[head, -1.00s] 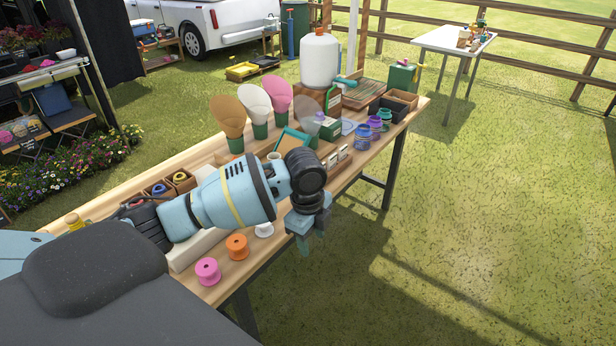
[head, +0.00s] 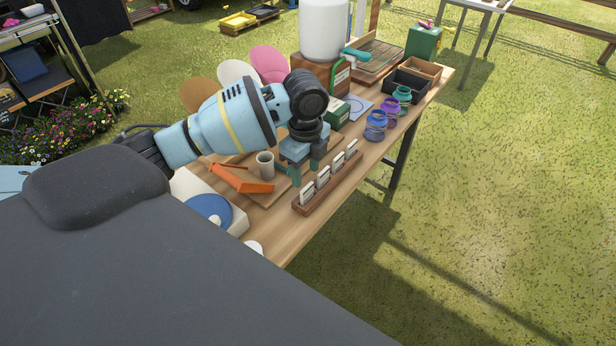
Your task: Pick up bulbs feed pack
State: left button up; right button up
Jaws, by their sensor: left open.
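A wooden rack (head: 330,194) near the table's front edge holds several small white packs in a row. A pack (head: 307,193) stands at its near left end and another pack (head: 351,149) at its far right end. Their print is too small to read, so I cannot tell which one is the bulbs feed pack. My left gripper (head: 306,176) points down with its fingers apart, just behind the left part of the rack. I see nothing held in it. I cannot tell whether a fingertip touches a pack. My right gripper is out of view.
Left of the rack are a grey cup (head: 265,164), an orange tool (head: 243,181) and a blue disc (head: 209,211). A white tank (head: 323,30) is behind. Grass lies clear in front.

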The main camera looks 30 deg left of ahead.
aim_at(307, 187)
pick_arm(q)
jog(key=shift+w+a, duration=0.2)
jog(key=shift+w, duration=0.15)
jog(key=shift+s+d, duration=0.1)
jog(key=shift+s, duration=0.05)
jog(key=shift+f, duration=0.2)
jog(key=shift+d+f, duration=0.1)
jog(key=shift+f, duration=3.45)
jog(key=c, duration=0.6)
